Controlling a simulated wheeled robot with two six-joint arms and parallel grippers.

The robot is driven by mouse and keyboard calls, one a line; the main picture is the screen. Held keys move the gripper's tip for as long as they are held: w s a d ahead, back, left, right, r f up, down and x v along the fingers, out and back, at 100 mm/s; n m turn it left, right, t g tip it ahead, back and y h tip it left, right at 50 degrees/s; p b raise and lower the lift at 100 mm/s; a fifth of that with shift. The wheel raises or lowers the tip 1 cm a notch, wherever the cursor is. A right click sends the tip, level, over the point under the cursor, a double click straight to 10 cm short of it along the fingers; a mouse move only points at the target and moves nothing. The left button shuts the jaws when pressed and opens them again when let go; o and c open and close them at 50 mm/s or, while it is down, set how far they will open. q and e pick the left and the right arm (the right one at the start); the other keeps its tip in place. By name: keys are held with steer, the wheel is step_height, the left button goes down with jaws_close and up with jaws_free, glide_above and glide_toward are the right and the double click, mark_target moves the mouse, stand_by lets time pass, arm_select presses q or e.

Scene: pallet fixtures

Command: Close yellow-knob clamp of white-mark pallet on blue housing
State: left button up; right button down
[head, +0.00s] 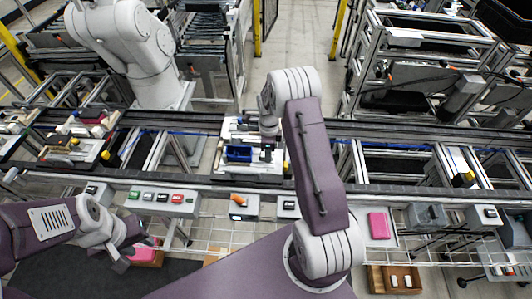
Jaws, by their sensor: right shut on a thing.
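The blue housing (238,153) sits on a pallet (252,169) on the conveyor at the middle of the head view. My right gripper (268,138) reaches down over the pallet, just right of the housing. It is shut on a part there, which looks like a clamp handle; its fingertips and the held part are mostly hidden. My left gripper (128,253) is low at the left, away from the pallet, with its fingers apart and empty. The pallet's white mark cannot be made out clearly.
Another pallet with a yellow knob (75,141) stands on the conveyor at far left. A button box (162,198) and a pink block (378,226) lie along the front shelf. A white robot arm (135,45) stands behind the conveyor. The conveyor right of my arm has open frames.

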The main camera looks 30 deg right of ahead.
steer(key=shift+a, duration=0.15)
steer(key=shift+w+a, duration=0.6)
steer(key=shift+a, duration=0.3)
steer(key=c, duration=1.3)
jaws_free()
steer(key=shift+d, duration=0.1)
